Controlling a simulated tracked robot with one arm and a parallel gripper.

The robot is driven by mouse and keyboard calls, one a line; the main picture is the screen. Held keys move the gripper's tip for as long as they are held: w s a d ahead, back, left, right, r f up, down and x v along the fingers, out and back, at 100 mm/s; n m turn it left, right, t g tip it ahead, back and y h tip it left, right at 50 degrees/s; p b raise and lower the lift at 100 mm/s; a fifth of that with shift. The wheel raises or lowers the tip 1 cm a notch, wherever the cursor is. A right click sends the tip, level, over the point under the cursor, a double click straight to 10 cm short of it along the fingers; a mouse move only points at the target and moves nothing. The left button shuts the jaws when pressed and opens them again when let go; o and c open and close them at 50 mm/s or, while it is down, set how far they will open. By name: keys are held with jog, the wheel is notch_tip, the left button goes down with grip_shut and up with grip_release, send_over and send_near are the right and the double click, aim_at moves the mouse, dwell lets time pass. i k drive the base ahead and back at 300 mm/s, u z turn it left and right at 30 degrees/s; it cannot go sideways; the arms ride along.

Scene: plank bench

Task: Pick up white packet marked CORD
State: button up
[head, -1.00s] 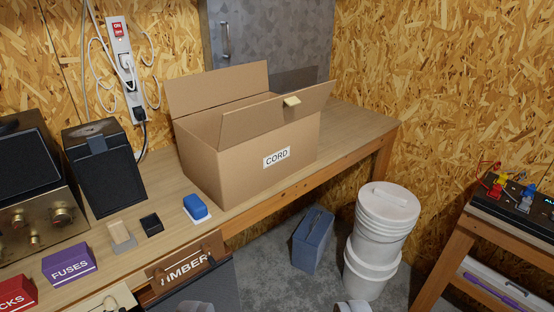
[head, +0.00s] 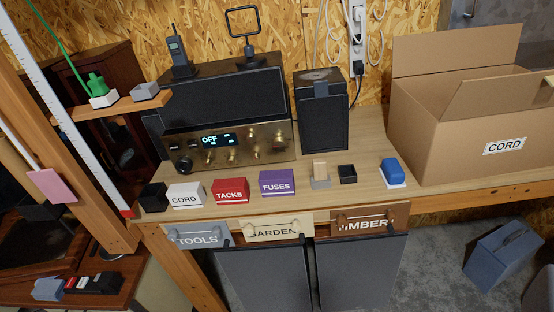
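The white packet marked CORD (head: 186,195) sits upright on the plank bench (head: 345,193), near its front left edge. It stands between a small black block (head: 152,197) on its left and the red TACKS packet (head: 231,191) on its right. Its label faces me and nothing covers it. A large open cardboard box (head: 440,130) at the right of the bench also bears a CORD label. My gripper does not show in the head view.
The purple FUSES packet (head: 277,183), a wood-and-grey block (head: 320,175), a small black box (head: 347,174) and a blue item (head: 393,171) line the front. A radio (head: 225,115) and a speaker (head: 322,110) stand behind. A post (head: 75,130) rises at left.

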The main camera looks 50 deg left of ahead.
aim_at(189, 195)
jog(key=u, duration=1.55)
jog(key=k, duration=0.3)
jog(key=z, duration=0.2)
